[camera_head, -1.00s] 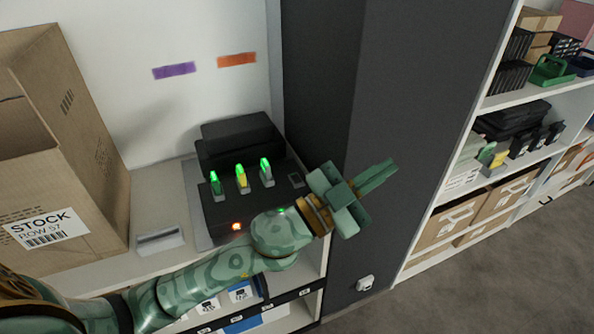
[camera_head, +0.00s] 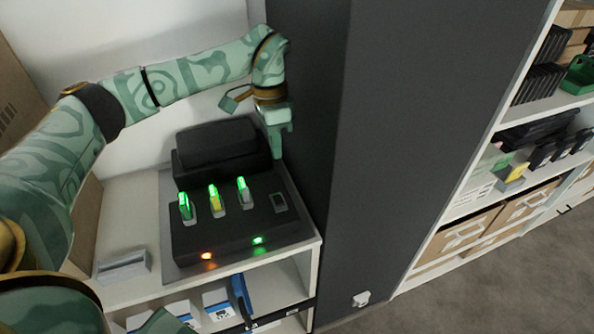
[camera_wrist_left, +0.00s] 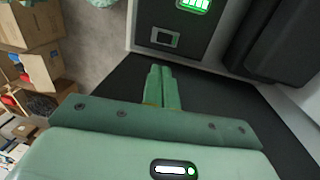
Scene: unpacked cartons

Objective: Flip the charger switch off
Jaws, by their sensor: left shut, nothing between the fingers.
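The black charger (camera_head: 235,240) sits on a pale shelf top, with three upright modules in its slots, each with a green light on top. An orange light and a green light glow along its front. A small framed rectangle (camera_head: 279,202), apparently the switch, is at the right of its top; it also shows in the left wrist view (camera_wrist_left: 165,39). I cannot tell its position. My left gripper (camera_head: 280,152) is shut and empty, pointing down behind and above the rectangle, apart from it. Its closed fingers show in the left wrist view (camera_wrist_left: 160,72). My right gripper is not seen.
A black raised block (camera_head: 220,147) stands behind the charger. A dark pillar (camera_head: 390,130) rises close on the right. A small grey holder (camera_head: 122,265) lies to the left. Shelves with cartons (camera_head: 470,235) stand beyond the pillar.

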